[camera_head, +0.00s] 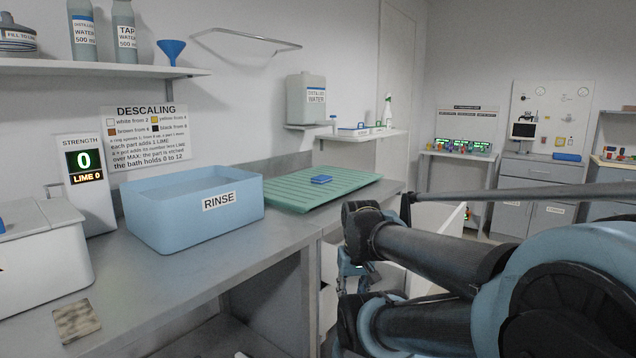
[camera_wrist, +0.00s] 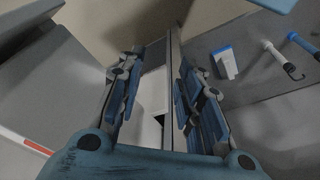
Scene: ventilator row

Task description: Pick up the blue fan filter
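My gripper (camera_head: 356,278) hangs in front of the counter's right end, partly hidden by my arm, apart from the blue piece. In the wrist view my gripper (camera_wrist: 162,65) has its two fingers spread with no object held between them. The blue piece on the mat cannot be made out in the wrist view.
A blue RINSE basin (camera_head: 190,215) stands left of the mat. A STRENGTH display (camera_head: 85,170) reads 0. Another flat blue item (camera_head: 567,157) lies on the far counter. The wrist view shows a blue-and-white box (camera_wrist: 226,64) and handled tools (camera_wrist: 283,58) on a grey surface.

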